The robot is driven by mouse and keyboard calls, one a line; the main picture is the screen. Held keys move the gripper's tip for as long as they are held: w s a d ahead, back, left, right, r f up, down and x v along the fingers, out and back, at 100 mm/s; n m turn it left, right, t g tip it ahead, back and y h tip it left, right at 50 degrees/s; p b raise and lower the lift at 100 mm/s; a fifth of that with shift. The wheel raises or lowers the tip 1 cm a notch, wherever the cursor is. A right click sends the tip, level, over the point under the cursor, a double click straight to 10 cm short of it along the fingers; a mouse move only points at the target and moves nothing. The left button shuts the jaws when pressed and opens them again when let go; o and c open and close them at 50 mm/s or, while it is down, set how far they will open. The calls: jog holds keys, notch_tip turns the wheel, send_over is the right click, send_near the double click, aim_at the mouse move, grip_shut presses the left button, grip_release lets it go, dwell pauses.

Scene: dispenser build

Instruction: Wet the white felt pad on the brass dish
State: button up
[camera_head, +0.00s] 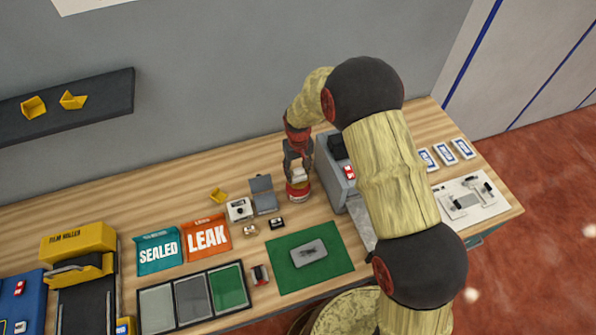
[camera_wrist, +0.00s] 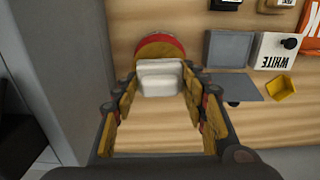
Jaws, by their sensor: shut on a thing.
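My gripper (camera_wrist: 160,92) is shut on a white block, which looks like the white felt pad (camera_wrist: 160,78). The pad also shows at my gripper in the head view (camera_head: 299,175). Just beyond and below the pad is a round red-rimmed holder with a brownish, brass-like top, seemingly the brass dish (camera_wrist: 156,47). In the head view this red and pale holder (camera_head: 298,190) stands on the bench right under my gripper. The pad overlaps the dish in the wrist view; I cannot tell whether they touch.
A grey box machine (camera_head: 333,170) stands close on the right of my gripper. A green mat (camera_head: 285,275) with a grey plate lies in front.

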aim_at(298, 170)
jog(key=shift+f+b, duration=0.65)
jog(key=shift+f, duration=0.45)
dwell(1.0)
dwell(0.5)
jog(key=shift+r+p, duration=1.8)
jog(key=shift+r, duration=1.8)
